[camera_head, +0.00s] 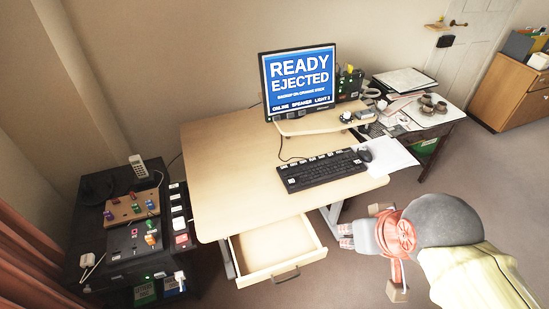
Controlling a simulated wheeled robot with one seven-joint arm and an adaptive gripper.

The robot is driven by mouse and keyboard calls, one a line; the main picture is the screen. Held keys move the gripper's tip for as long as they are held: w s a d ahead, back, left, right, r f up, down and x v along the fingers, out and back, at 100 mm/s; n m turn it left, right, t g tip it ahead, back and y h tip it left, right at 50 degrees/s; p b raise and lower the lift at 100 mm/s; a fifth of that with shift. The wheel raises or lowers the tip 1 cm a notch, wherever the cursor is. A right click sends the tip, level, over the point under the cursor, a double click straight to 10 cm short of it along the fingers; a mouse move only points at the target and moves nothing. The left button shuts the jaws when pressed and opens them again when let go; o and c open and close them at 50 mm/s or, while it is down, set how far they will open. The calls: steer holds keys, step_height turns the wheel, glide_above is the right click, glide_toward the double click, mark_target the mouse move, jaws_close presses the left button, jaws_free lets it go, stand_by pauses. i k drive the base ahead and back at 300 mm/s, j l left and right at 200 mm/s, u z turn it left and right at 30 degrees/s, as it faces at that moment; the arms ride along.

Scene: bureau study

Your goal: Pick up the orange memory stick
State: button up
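My gripper (389,250) is at the lower right, in front of the desk's right front corner. Its two fingers are wide apart, and I see nothing held between them. A small orange-yellow piece (350,68) shows at the top of the dark box beside the monitor; it may be the orange memory stick, but it is too small to be sure. Several small coloured pieces, some reddish or orange, stand on a wooden board (122,211) and dark panel at the left. The monitor (299,80) reads "READY EJECTED", with a smaller line about an orange stick.
The desk (225,150) holds a keyboard (321,170) and mouse (365,155); its left part is clear. An open, empty-looking drawer (272,246) juts out in front. A dark side table (438,124) with cups and papers stands at the right. A cordless phone (138,167) stands at the left.

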mark_target(150, 239)
steer(key=u, duration=0.4)
steer(key=j+u, duration=0.15)
steer(key=u, duration=0.6)
steer(key=j+u, duration=0.1)
steer(key=u, duration=0.3)
steer(key=i+z, duration=0.35)
steer(key=i, duration=0.15)
steer(key=i+j+z, duration=0.15)
steer(key=i+z, duration=0.25)
steer(key=i, duration=0.15)
